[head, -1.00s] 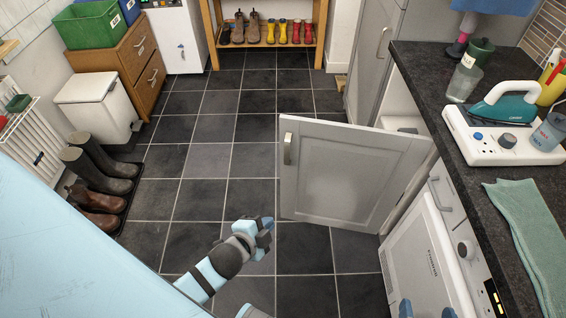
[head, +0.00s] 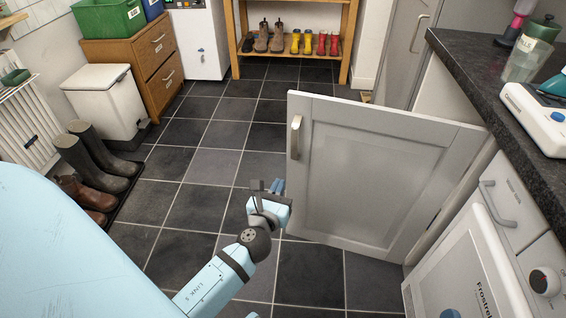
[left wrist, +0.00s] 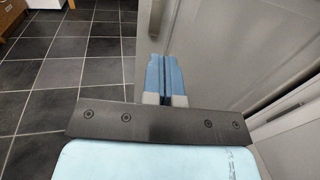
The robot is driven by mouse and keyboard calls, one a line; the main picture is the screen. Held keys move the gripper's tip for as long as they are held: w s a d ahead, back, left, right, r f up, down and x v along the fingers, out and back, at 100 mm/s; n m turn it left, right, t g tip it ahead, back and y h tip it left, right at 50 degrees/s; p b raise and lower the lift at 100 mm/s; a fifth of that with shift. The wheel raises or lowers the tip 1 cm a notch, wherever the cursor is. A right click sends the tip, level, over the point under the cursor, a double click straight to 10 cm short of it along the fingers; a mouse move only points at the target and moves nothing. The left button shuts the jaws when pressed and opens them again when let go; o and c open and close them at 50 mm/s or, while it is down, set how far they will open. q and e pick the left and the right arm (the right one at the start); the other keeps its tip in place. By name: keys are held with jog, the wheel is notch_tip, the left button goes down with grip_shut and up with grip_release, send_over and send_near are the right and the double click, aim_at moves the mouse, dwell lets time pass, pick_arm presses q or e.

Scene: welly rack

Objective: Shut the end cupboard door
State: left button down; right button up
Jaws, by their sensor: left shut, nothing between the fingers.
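The grey end cupboard door (head: 370,185) stands wide open, swung out from the cabinet under the counter on the right. Its metal handle (head: 296,137) is near the door's free edge at upper left. My left gripper (head: 277,187) is shut and empty, just left of the door's free edge and below the handle. In the left wrist view the shut blue fingers (left wrist: 165,78) lie in front of a grey panel (left wrist: 220,50) on the right; whether they touch it I cannot tell. My right gripper is not in view.
The dark worktop (head: 480,85) and a white front-loading appliance (head: 470,265) are on the right. Boots (head: 85,160), a white bin (head: 108,98) and a wooden drawer unit (head: 140,50) line the left. The tiled floor (head: 205,165) between is clear. A boot rack (head: 290,60) stands at the back.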

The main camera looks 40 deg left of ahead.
aim_at(295, 150)
pick_arm(q)
jog(key=b+x, duration=0.1)
jog(key=x, duration=1)
jog(key=shift+w+a, duration=0.15)
jog(key=shift+w, duration=0.35)
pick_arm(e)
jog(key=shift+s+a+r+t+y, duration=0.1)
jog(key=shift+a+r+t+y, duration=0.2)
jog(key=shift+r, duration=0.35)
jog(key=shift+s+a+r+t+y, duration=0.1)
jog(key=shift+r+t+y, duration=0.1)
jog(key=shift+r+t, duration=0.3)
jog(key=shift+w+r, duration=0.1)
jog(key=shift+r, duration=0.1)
